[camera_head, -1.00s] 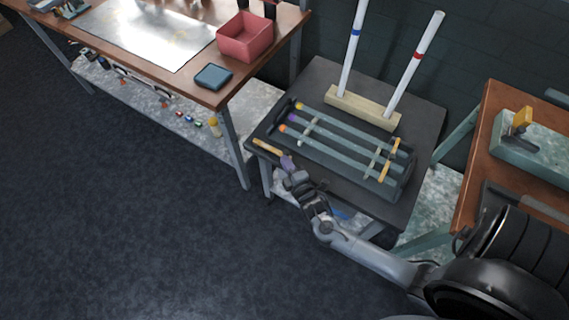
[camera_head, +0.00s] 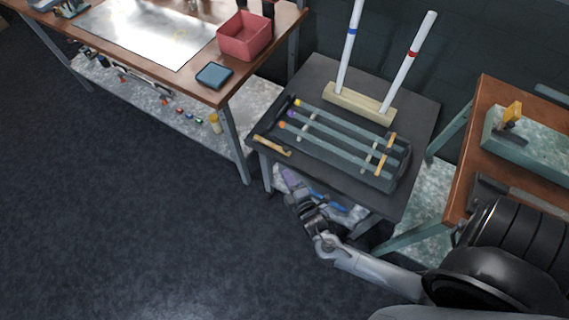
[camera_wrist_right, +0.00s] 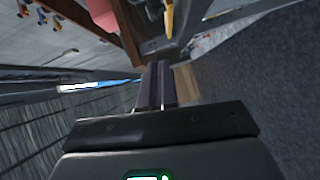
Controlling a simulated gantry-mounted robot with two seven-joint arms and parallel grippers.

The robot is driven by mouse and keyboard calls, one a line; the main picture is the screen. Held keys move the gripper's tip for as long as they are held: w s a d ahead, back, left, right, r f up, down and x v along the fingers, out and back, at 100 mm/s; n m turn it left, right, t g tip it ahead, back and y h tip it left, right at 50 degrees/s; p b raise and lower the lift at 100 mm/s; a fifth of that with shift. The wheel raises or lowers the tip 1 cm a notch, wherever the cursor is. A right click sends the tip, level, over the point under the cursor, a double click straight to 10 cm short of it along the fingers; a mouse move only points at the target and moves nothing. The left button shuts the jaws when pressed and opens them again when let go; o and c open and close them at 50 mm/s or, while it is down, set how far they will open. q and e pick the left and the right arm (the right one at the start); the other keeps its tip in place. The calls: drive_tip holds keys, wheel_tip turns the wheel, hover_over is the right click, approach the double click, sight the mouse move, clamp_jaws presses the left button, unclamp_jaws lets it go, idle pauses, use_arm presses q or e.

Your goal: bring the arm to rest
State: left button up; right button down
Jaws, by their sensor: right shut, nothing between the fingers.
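My right gripper (camera_head: 289,178) is in front of the near edge of the small dark table (camera_head: 318,82) in the head view, over the floor side. Its purple fingers are together with nothing between them; they also show closed in the right wrist view (camera_wrist_right: 158,85). The right arm comes in from the lower right. My left gripper is not in view.
A dark rack (camera_head: 385,180) with several rods lies on the small table, with a wooden block (camera_head: 360,105) holding two white tubes behind it. A yellow-handled tool (camera_head: 272,145) lies at the near edge. Brown benches stand left (camera_head: 205,93) and right (camera_head: 468,165). Floor at left is clear.

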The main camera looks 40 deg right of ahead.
drive_tip(key=f+v, duration=0.1)
drive_tip(key=v, duration=0.4)
wheel_tip(320, 180, up, 10)
drive_tip(key=w+a+m+g+y, duration=0.2)
drive_tip(key=m+g+y, duration=0.1)
drive_tip(key=m+y, duration=0.1)
drive_tip(key=s+a+r+m+g+y+p, duration=0.1)
drive_tip(key=s+a+r+m+g+y, duration=0.15)
drive_tip(key=s+m+g, duration=0.75)
wheel_tip(320, 180, up, 31)
drive_tip(key=s+n+t+p, duration=0.1)
drive_tip(key=n+p, duration=0.2)
drive_tip(key=p, duration=2.9)
drive_tip(key=shift+s+a+r+h+p, duration=0.25)
drive_tip(key=shift+s+a+h+p, duration=0.1)
drive_tip(key=shift+a+h, duration=0.1)
